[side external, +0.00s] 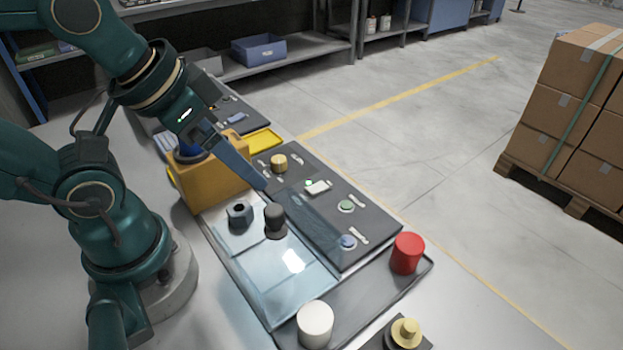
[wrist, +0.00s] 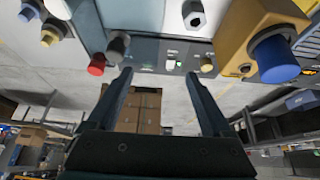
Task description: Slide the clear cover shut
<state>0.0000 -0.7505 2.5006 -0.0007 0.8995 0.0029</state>
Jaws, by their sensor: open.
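The clear cover (side external: 262,285) is a pale, see-through sheet lying low over the tray area in front of the dark control panel (side external: 378,218). A see-through upright part (side external: 312,222) shows along the panel side. A dark knob (side external: 275,222) stands at its far part; whether it is fixed to the cover I cannot tell. A grey hex nut (side external: 240,214) is beside the knob; it also shows in the wrist view (wrist: 195,19). My gripper (side external: 262,185) is just beyond the knob, above the panel's near edge. In the wrist view my gripper (wrist: 157,75) has its fingers apart with nothing between them.
A yellow box (side external: 208,180) with a blue cylinder stands close to my gripper on the left. A red cylinder (side external: 407,253) and a white cylinder (side external: 315,324) stand at the tray's near end. A yellow knob (side external: 405,332) is at the front. Knobs and switches stick up from the panel.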

